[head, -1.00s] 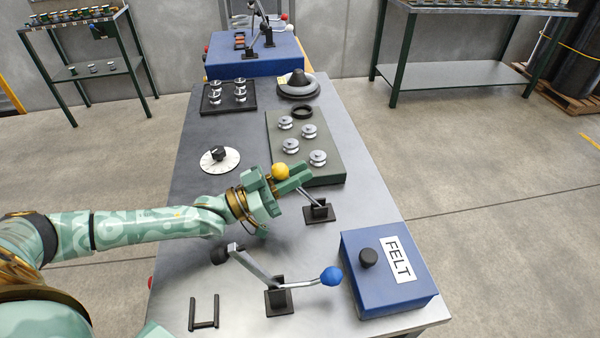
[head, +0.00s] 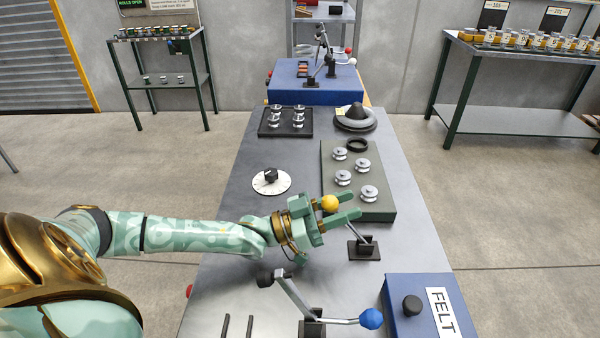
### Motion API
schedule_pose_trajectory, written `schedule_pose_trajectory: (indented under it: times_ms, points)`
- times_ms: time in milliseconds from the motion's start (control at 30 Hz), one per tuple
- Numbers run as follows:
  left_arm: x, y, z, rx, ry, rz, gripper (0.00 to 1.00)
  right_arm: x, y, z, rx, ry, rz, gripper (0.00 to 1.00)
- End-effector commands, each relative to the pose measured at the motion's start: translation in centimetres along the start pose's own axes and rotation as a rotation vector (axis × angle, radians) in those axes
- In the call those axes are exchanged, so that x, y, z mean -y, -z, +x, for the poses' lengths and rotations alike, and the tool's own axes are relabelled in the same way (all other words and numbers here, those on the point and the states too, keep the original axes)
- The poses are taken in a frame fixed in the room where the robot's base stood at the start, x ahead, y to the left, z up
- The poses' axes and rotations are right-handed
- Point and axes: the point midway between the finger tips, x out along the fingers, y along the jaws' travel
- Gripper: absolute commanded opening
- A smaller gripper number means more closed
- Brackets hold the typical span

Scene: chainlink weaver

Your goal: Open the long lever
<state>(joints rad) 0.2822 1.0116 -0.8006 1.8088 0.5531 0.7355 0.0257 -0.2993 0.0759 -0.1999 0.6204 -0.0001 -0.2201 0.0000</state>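A lever with a yellow ball knob (head: 329,203) stands on a black base (head: 364,250) mid-table; its metal rod slopes up to the left. My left gripper (head: 345,205) is at this knob, with its fingers either side of it. I cannot tell whether they press on it or stand open around it. A second lever with a blue ball knob (head: 372,318) stands nearer, its bent rod running up left to a black end (head: 274,277). Its base is partly cut off by the lower edge. I cannot tell for sure which is the long lever. My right gripper is out of view.
A blue FELT box (head: 403,325) stands front right. A green-grey plate (head: 380,212) with metal spools lies behind the yellow knob. A white dial (head: 271,181) is to the left. More levers rise from a blue block (head: 315,92) at the back.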

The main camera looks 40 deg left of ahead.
Motion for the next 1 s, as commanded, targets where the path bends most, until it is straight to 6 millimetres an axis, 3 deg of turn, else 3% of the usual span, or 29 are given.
schedule_pose_trajectory:
  times_ms: [167,400,600,800,1000]
  points:
    - [0.1,0.2,-2.9,0.002,0.004,0.001,0.38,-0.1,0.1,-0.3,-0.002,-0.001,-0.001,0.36]
    - [-0.1,2.2,-9.0,0.004,0.003,0.002,0.38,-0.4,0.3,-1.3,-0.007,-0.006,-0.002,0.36]
    - [-0.2,3.4,-12.8,0.000,0.003,0.002,0.38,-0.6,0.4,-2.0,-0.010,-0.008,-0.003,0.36]
    - [-0.2,3.8,-14.4,-0.002,0.002,0.003,0.38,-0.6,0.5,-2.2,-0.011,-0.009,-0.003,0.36]
    - [-0.2,3.8,-14.5,-0.003,0.002,0.003,0.38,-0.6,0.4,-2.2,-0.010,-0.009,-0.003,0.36]
